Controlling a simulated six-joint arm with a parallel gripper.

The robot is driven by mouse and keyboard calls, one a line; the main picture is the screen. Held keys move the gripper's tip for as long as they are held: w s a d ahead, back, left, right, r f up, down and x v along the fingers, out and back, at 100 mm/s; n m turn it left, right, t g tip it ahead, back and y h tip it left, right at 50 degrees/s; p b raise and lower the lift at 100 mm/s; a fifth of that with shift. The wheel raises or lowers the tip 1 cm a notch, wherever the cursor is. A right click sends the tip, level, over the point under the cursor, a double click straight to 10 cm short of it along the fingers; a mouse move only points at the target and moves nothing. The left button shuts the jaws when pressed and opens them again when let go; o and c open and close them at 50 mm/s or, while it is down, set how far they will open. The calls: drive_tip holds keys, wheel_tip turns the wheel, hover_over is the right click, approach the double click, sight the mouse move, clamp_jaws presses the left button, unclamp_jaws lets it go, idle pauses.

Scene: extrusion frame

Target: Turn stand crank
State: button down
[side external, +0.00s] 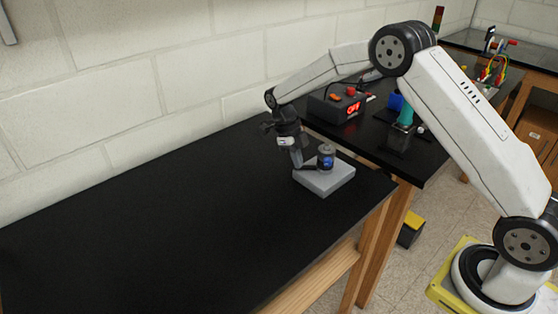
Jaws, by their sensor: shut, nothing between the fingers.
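The stand is a flat light-grey block (325,181) on the black table, near its right end. A small dark upright part with a blue patch (326,158), which looks like the crank's hub, stands on top of the block. My gripper (298,164) points down just left of this part, over the block's left back edge. The gripper is shut and holds nothing. The crank's arm and handle are too small to make out, and I cannot tell whether the fingertips touch them.
The black table (150,225) is clear to the left of the block. A brick wall (150,75) runs behind it. A dark box with a red lit display (353,108) and a teal item (406,114) stand on the table behind. A yellow-topped bin (412,229) is on the floor.

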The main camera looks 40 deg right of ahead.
drive_tip(key=shift+w+d+m, duration=0.15)
drive_tip(key=shift+w+m, duration=0.15)
drive_tip(key=shift+m, duration=0.2)
drive_tip(key=shift+s, duration=0.1)
idle(0.4)
drive_tip(key=shift+s+a, duration=0.35)
drive_tip(key=shift+a, duration=0.45)
drive_tip(key=shift+s+a, duration=0.35)
drive_tip(key=shift+a, duration=0.4)
drive_tip(key=shift+s+a+r, duration=0.1)
drive_tip(key=shift+a+r, duration=0.15)
drive_tip(key=shift+r, duration=0.05)
drive_tip(key=w+d+r, duration=0.1)
drive_tip(key=d+r, duration=0.2)
drive_tip(key=r, duration=0.5)
drive_tip(key=shift+w+r, duration=0.25)
drive_tip(key=shift+r, duration=0.15)
drive_tip(key=s+a+n+t+h, duration=0.2)
drive_tip(key=a+n+t, duration=0.3)
drive_tip(key=n, duration=1.6)
drive_tip(key=shift+s+a+n+t+h, duration=0.35)
drive_tip(key=shift+s+a, duration=0.35)
drive_tip(key=shift+a, duration=0.5)
